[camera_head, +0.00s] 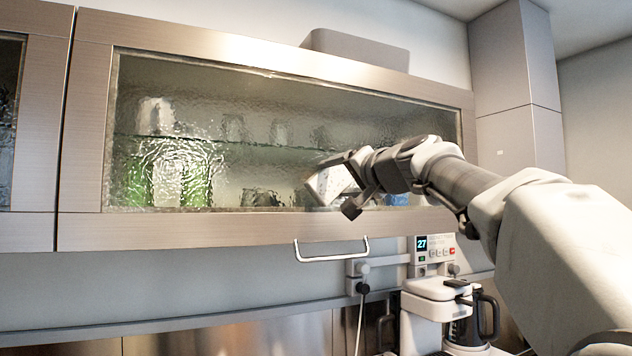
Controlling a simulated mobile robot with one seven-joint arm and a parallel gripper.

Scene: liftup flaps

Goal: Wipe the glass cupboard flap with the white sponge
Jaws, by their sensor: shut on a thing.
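The glass cupboard flap (255,105) is a wide textured pane in a wood-toned frame, and it is closed. Blurred glasses and green items show behind it. A metal bar handle (332,255) sits at its lower edge. My gripper (345,187) is in front of the lower right part of the pane, shut on the white sponge (327,184). The sponge is tilted, with its face towards the glass. I cannot tell whether it touches the pane. My arm comes in from the right and covers the lower right corner of the flap.
A white appliance with a black-handled jug (487,318) stands below at the right. Above it is a small panel with a display reading 27 (421,243). A plug and cable (362,288) hang beneath the flap. A grey box (358,47) sits on top of the cupboard.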

